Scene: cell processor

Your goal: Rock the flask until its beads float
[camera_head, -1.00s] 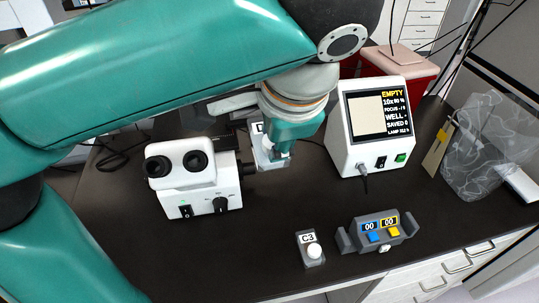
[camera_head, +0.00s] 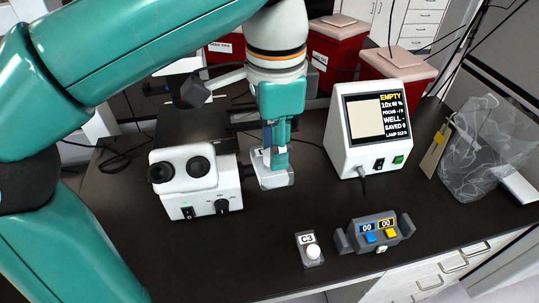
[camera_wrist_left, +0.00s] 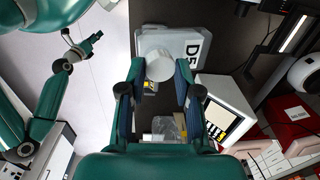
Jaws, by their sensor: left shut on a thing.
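My left gripper (camera_head: 272,150) points down beside the microscope in the head view. It is shut on the flask (camera_head: 275,178), a pale grey, boxy vessel at its fingertips. In the left wrist view the flask (camera_wrist_left: 185,48) shows its label "D5" and a round white cap (camera_wrist_left: 159,66) between my left fingers (camera_wrist_left: 157,88). The flask's beads cannot be made out. Whether the flask touches the bench is unclear. My right gripper (camera_wrist_left: 82,42) shows small at the left of the wrist view, empty, its fingers apart.
The white microscope (camera_head: 195,180) stands close left of the flask. A monitor box (camera_head: 372,130) reading "EMPTY" stands right. A C3 block (camera_head: 309,249) and a two-display counter (camera_head: 376,234) sit in front. A clear bag (camera_head: 490,140) lies far right.

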